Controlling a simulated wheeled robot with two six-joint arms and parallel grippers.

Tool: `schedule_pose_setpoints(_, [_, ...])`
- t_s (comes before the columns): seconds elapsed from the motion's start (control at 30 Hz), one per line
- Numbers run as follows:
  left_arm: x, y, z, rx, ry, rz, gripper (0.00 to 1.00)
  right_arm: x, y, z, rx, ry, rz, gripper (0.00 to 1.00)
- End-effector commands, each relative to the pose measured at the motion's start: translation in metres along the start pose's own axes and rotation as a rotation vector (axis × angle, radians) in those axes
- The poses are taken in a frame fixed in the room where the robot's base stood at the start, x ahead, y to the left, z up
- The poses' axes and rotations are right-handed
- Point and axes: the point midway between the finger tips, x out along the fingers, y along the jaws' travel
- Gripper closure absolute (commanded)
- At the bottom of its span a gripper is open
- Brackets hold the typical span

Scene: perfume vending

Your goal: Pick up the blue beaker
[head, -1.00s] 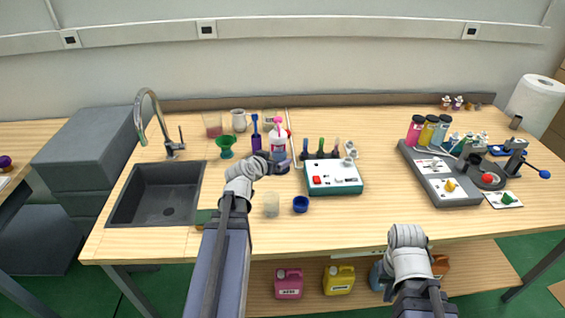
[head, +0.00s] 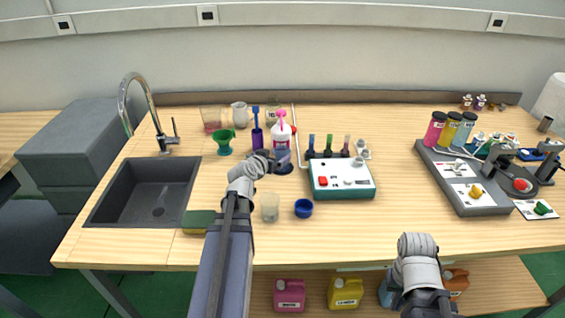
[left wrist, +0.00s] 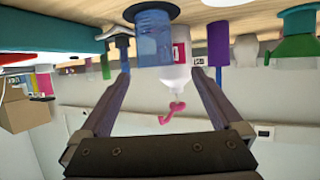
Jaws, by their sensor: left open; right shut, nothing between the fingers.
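A see-through blue beaker (left wrist: 152,35) stands on a dark round base (left wrist: 150,13) in the left wrist view, which shows the bench upside down. My left gripper (left wrist: 159,72) is open, and its fingertips lie on either side of the beaker in the picture, apart from it. In the head view, my left gripper (head: 277,159) is near the dark round base (head: 285,168), and partly hides the beaker. I see my right arm low at the right in the head view, but not its fingers.
A white bottle with pink pump (head: 281,133) and a purple brush holder (head: 257,139) stand behind. A green funnel (head: 224,143) is to the left, a teal-and-white device (head: 341,178) to the right. A small blue cup (head: 303,208) and a clear beaker (head: 270,207) are in front.

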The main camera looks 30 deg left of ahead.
Motion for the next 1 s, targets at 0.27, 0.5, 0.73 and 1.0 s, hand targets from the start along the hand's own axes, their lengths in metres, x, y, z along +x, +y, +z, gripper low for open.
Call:
schedule_pose_setpoints(0.27, [0.02, 0.001, 0.001, 0.001, 0.0, 0.0, 0.0, 0.009, -0.001, -0.001, 0.0, 0.0, 0.0, 1.0])
schedule_pose_setpoints(0.5, [0.039, 0.004, 0.012, 0.002, -0.001, 0.002, 0.0, 0.026, -0.002, -0.002, 0.0, 0.0, 0.0, 1.0])
schedule_pose_setpoints(0.73, [0.07, 0.006, 0.015, 0.002, 0.0, 0.001, 0.0, 0.04, -0.004, -0.003, -0.001, 0.0, 0.0, 1.0])
schedule_pose_setpoints(1.0, [0.071, 0.007, 0.013, 0.001, 0.0, 0.0, 0.01, 0.039, -0.004, -0.003, -0.001, 0.0, 0.0, 1.0])
